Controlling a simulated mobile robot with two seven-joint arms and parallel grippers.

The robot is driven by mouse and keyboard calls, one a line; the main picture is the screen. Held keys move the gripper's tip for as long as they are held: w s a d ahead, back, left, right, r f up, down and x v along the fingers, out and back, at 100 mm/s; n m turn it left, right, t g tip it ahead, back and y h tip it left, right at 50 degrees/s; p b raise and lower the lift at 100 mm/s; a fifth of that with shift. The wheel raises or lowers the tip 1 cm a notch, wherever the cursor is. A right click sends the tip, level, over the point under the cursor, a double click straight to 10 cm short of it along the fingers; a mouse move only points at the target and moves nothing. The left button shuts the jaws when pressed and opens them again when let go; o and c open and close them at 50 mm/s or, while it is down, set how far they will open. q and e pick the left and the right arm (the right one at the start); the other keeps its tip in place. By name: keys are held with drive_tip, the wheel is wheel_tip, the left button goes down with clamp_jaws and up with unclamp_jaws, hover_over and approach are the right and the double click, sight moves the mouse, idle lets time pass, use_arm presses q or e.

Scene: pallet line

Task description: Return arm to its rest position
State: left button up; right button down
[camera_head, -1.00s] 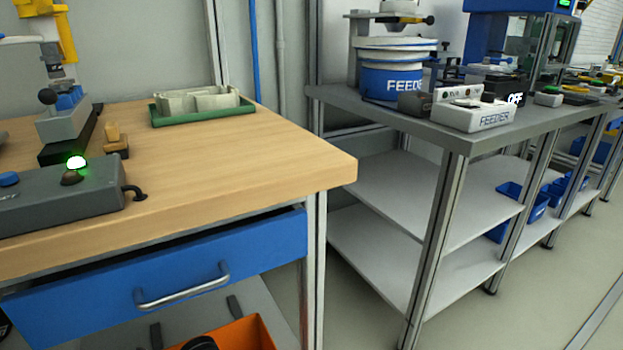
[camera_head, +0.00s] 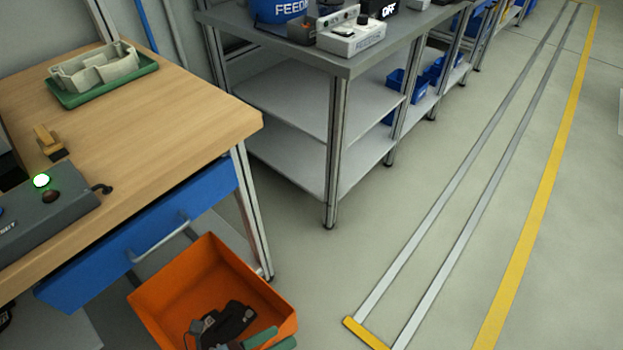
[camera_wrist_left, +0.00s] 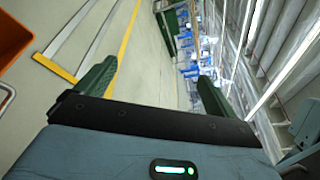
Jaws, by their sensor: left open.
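My left gripper (camera_head: 284,341) shows at the bottom of the head view, in front of the orange bin (camera_head: 165,292) as seen from my head. Its black body and green fingers are visible, and part of the arm is cut off by the lower edge. In the left wrist view, the two green fingers of my left gripper (camera_wrist_left: 158,74) stand wide apart with nothing between them. They point out over the open floor. My right gripper cannot be made out in either view.
A wooden workbench (camera_head: 150,120) with a blue drawer (camera_head: 100,268) stands at left. It bears a green tray (camera_head: 75,98) and a grey control box (camera_head: 45,208) with a lit green lamp. A grey shelf table (camera_head: 350,60) stands behind. The floor at right is clear, with taped lines.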

use_arm(q)
drive_tip(key=s+a+r+n+t+y+p, duration=0.2)
drive_tip(key=a+r+n+y+p, duration=0.15)
drive_tip(key=n, duration=0.55)
drive_tip(key=s+a+r+n+t+y+p, duration=0.25)
drive_tip(key=a+n+y+p, duration=0.2)
drive_tip(key=n, duration=0.55)
drive_tip(key=s+a+r+n+g+y+p, duration=0.1)
drive_tip(key=s+a+n+g+y+p, duration=0.1)
drive_tip(key=s+n+p, duration=0.2)
drive_tip(key=s+a+r+n+g+y+p, duration=0.2)
drive_tip(key=s+n+p, duration=0.2)
drive_tip(key=s+n, duration=0.3)
drive_tip(key=n, duration=0.3)
drive_tip(key=shift+s+a+n, duration=0.25)
drive_tip(key=shift+a+n, duration=0.1)
drive_tip(key=shift+n, duration=0.05)
use_arm(e)
drive_tip(key=w+r+t, duration=0.1)
drive_tip(key=w+r, duration=0.3)
drive_tip(key=r, duration=0.5)
drive_tip(key=w+r+t, duration=0.1)
drive_tip(key=w+r, duration=0.3)
drive_tip(key=r, duration=0.6)
drive_tip(key=shift+w+a+r+t, duration=0.15)
drive_tip(key=shift+w+a+t, duration=0.15)
drive_tip(key=shift+a+t, duration=0.1)
